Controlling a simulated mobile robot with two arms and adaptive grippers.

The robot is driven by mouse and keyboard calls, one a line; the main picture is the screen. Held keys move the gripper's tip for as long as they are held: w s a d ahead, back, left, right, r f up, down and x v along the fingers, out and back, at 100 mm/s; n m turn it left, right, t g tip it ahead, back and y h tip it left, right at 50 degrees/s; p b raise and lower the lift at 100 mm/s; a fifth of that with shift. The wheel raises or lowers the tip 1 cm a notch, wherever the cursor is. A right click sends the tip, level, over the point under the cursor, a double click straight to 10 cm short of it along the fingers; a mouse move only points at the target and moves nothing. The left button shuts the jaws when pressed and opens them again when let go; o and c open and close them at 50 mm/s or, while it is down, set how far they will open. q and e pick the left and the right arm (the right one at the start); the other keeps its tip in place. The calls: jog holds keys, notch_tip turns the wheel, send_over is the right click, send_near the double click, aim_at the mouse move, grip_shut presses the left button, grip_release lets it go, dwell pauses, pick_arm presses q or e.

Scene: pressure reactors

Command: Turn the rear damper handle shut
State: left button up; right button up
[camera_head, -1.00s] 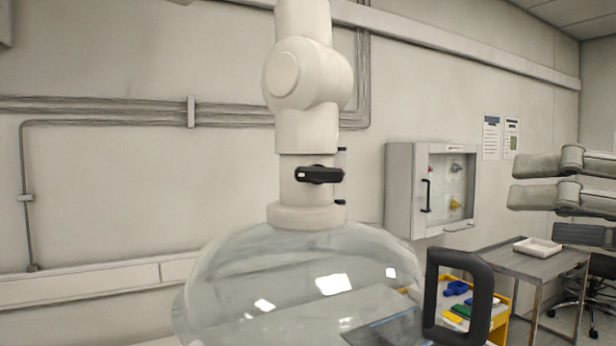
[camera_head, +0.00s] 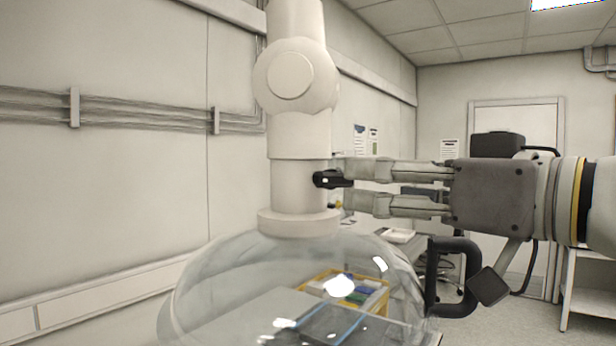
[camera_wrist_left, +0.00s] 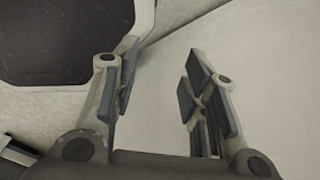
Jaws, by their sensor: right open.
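The damper handle (camera_head: 328,179) is a small black lever on the right side of the white duct collar (camera_head: 297,186), above a clear dome (camera_head: 290,280). My right gripper (camera_head: 350,187) comes in from the right at the handle's height. Its two fingers are apart, one above the other, with their tips close to the handle's outer end. I cannot tell whether they touch it. My left gripper (camera_wrist_left: 155,90) shows only in the left wrist view; its fingers are spread with nothing between them.
A large black loop handle (camera_head: 455,275) stands at the dome's right side, below my right gripper. Beyond the dome are a yellow bin (camera_head: 318,278) with coloured parts and a white tray (camera_head: 397,235). A pale wall (camera_head: 100,200) with pipes lies behind on the left.

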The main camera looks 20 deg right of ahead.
aim_at(340, 180)
jog(key=w+p, duration=0.1)
jog(key=w, duration=0.4)
jog(key=x, duration=0.2)
jog(key=a+p+x, duration=0.1)
jog(key=x, duration=0.1)
jog(key=shift+s, duration=0.2)
jog(key=shift+w+d+f, duration=0.1)
jog(key=shift+w+d, duration=0.1)
jog(key=shift+w, duration=0.05)
jog(key=shift+c, duration=0.2)
jog(key=c, duration=0.5)
pick_arm(q)
jog(key=shift+s+d+r, duration=0.2)
jog(key=shift+d+r, duration=0.95)
jog(key=shift+r, duration=0.05)
pick_arm(e)
jog(key=c, duration=0.5)
